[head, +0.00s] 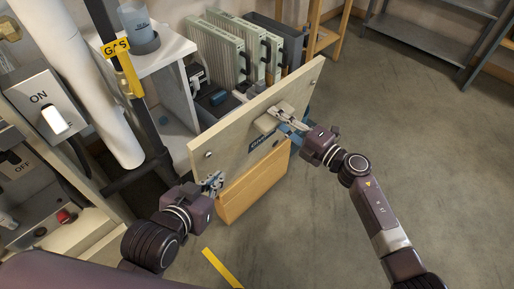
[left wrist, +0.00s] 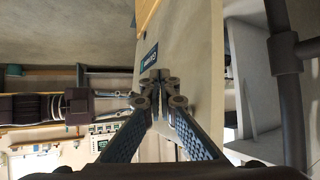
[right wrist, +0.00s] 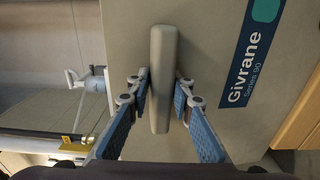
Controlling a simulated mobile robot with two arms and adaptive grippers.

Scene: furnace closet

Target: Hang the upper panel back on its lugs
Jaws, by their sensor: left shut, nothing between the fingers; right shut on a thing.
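The upper panel (head: 235,130) is a flat beige sheet with a dark blue "Givrane" label, held up tilted in the middle of the head view. It fills much of the right wrist view (right wrist: 215,30) and shows in the left wrist view (left wrist: 190,35). My right gripper (head: 284,118) is shut on the panel's pale bar handle (right wrist: 163,80), one finger on each side. My left gripper (head: 214,182) is shut and empty by the panel's lower left part; its closed tips (left wrist: 160,80) overlap the panel, and I cannot tell whether they touch. I cannot make out the lugs.
A wood-coloured box-like piece (head: 255,186) is below the panel. A black pipe with a yellow gas tag (head: 117,48), a white pipe (head: 95,80) and an ON switch box (head: 45,105) are at left. Filters (head: 217,50) stand behind.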

